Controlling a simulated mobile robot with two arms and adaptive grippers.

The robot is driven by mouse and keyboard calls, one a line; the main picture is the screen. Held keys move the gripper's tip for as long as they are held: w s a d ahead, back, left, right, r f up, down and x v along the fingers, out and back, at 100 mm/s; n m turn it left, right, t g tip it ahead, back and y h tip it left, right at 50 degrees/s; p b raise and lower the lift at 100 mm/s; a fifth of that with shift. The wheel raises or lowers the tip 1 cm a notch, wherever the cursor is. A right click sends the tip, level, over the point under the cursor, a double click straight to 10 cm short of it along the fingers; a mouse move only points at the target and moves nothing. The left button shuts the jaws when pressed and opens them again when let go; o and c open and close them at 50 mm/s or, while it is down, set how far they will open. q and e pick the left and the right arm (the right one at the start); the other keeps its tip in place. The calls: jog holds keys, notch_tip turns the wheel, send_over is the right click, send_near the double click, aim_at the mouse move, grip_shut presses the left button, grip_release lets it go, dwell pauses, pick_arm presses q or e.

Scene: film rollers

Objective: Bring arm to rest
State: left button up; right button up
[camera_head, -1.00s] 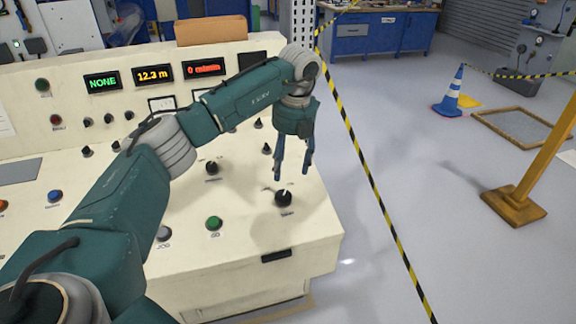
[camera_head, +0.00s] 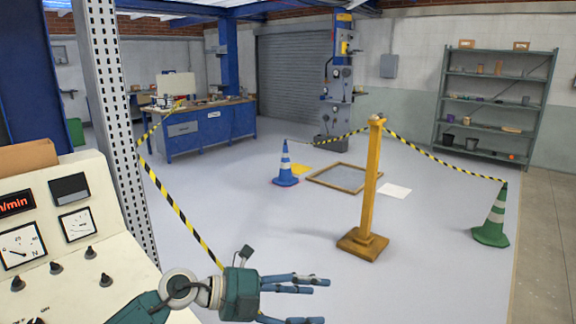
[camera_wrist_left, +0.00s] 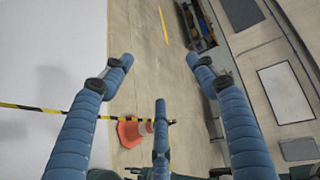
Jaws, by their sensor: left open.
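My left gripper (camera_head: 318,300) is at the bottom of the head view, to the right of the control panel (camera_head: 95,235). Its blue fingers are spread apart and point to the right, over the grey floor. Nothing is between them. The left wrist view shows the same open fingers (camera_wrist_left: 160,75), empty and clear of any object. The lower finger is partly cut off by the head view's bottom edge. My right gripper is not in view.
A perforated metal post (camera_head: 108,110) stands behind the panel. Yellow-black tape (camera_head: 180,210) runs along the floor area. A yellow post (camera_head: 369,190), a blue cone (camera_head: 286,168) and a green cone (camera_head: 493,220) stand beyond.

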pick_arm(q)
notch_tip(320, 180, up, 8)
jog(key=d+n+t+h, duration=0.2)
jog(key=n+t+h, duration=0.2)
jog(key=n+t, duration=0.15)
jog(key=w+a+r+n+t+y, duration=0.2)
jog(key=a+n+t+y, duration=0.3)
jog(key=a+n+t, duration=0.4)
jog(key=s+a+f+n+g+y, duration=0.3)
jog(key=s+a+f+n+y, duration=0.1)
jog(key=a+f+n+y, duration=1.05)
jog(key=s+a+f+n+g+h, duration=0.15)
jog(key=s+f+g, duration=0.45)
jog(key=s+f, duration=0.6)
jog(key=s+a+f+n+g, duration=0.2)
jog(key=s+f+g, duration=0.55)
jog(key=s, duration=0.95)
notch_tip(320, 180, down, 26)
jog(key=s+f, duration=0.1)
jog(key=s, duration=0.1)
jog(key=s+a+f, duration=0.3)
jog(key=s+f, duration=1.3)
jog(key=s, duration=0.1)
jog(key=shift+m+g, duration=0.3)
jog(key=shift+m, duration=0.05)
